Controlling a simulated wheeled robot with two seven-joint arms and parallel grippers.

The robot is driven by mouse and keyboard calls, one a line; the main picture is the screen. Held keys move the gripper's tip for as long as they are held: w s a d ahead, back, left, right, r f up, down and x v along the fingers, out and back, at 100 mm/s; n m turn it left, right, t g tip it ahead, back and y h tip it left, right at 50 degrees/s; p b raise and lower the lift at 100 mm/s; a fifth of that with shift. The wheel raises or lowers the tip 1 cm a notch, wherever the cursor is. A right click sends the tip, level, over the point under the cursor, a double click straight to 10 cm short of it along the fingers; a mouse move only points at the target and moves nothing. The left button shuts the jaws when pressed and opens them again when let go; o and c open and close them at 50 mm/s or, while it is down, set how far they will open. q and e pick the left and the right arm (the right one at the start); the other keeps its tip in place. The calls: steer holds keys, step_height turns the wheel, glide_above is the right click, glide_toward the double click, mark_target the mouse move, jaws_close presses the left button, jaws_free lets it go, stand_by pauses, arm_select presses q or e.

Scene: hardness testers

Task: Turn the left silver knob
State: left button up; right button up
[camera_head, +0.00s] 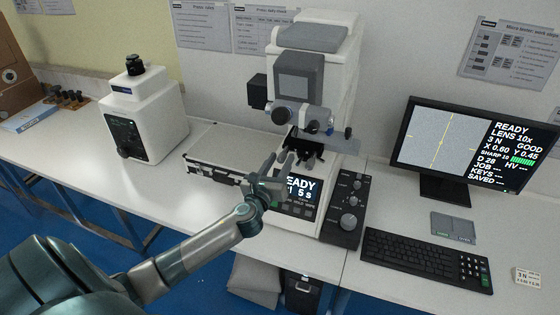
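The hardness tester (346,85) is a white and grey machine standing at the middle of the bench. A round silver knob (281,115) sits on the left of its head, below the grey front panel. My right gripper is not in view.
A black control panel with knobs (348,221) stands at the tester's right. A flat case (205,175) lies to the left, near my arm. A white instrument (144,115) stands further left. A monitor (468,147) and keyboard (425,258) are on the right.

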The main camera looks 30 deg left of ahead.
arm_select(q)
jaws_close()
steer(key=shift+n, duration=0.3)
